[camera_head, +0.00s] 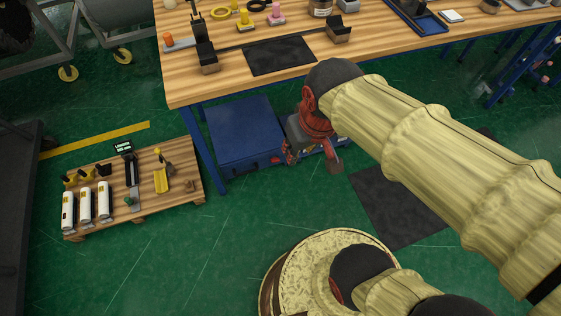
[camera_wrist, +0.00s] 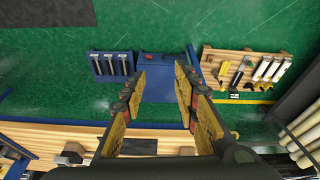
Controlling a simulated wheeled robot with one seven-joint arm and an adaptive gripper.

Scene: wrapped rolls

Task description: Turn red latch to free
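A blue box (camera_head: 238,128) stands on the green floor under the near edge of the workbench. A small red latch (camera_head: 276,160) is on its front face, near the right end. In the wrist view the blue box (camera_wrist: 160,88) lies beyond and between my fingers, and the red latch (camera_wrist: 148,57) shows on its edge. My gripper (camera_head: 313,162) is open and empty, to the right of the latch in the head view and apart from it. Its spread fingers also show in the wrist view (camera_wrist: 163,76). The latch's exact angle is too small to tell.
A blue holder with several grey cylinders (camera_wrist: 111,64) stands beside the box. A wooden pallet (camera_head: 197,189) with white rolls and tools lies to the left. The wooden workbench (camera_head: 210,82) overhangs the box, and its blue leg (camera_head: 208,165) stands nearby. Floor in front is clear.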

